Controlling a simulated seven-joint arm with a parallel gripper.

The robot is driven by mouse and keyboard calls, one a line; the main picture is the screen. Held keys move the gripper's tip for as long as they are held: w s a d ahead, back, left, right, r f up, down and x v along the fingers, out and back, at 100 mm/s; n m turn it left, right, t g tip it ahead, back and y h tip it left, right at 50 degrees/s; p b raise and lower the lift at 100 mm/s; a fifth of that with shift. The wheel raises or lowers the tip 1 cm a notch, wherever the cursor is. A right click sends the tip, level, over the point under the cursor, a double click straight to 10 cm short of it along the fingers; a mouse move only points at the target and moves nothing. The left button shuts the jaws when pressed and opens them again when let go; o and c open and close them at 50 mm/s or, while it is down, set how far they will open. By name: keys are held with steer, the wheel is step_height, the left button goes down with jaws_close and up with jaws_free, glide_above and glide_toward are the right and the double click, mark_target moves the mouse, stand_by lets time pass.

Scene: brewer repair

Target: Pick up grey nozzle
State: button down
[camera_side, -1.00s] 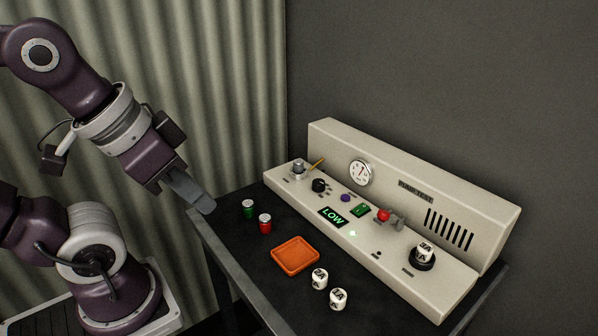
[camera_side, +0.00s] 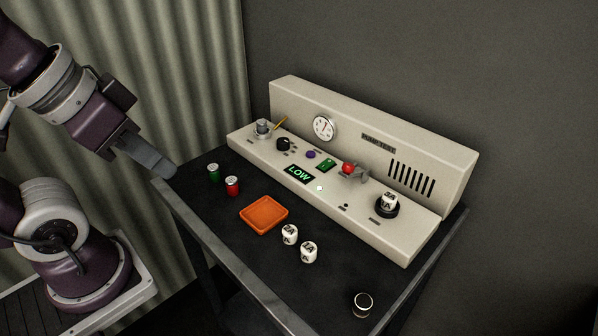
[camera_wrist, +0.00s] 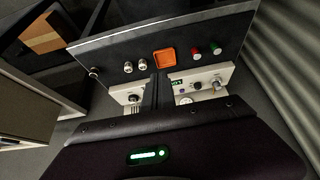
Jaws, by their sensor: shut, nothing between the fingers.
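A short dark grey cylinder with a pale rim (camera_side: 363,305) stands on the table near its front right corner. It is the loose piece that looks most like the grey nozzle, though I cannot be sure. In the wrist view it appears as a small piece (camera_wrist: 93,72) at the left end of the table. My gripper (camera_side: 169,172) is shut and empty, above the table's left corner in the side view, far from that cylinder. In the wrist view my fingers (camera_wrist: 152,92) are together and cover part of the console.
An orange tray (camera_side: 264,227) lies mid-table. Two white marked cylinders (camera_side: 290,234) stand beside it; green (camera_side: 213,173) and red (camera_side: 232,186) cylinders stand to its left. The pale console (camera_side: 340,176), with knobs, gauge and LOW display, runs along the back. The front right table is mostly clear.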

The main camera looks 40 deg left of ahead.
steer(key=c, duration=1.1)
jaws_free()
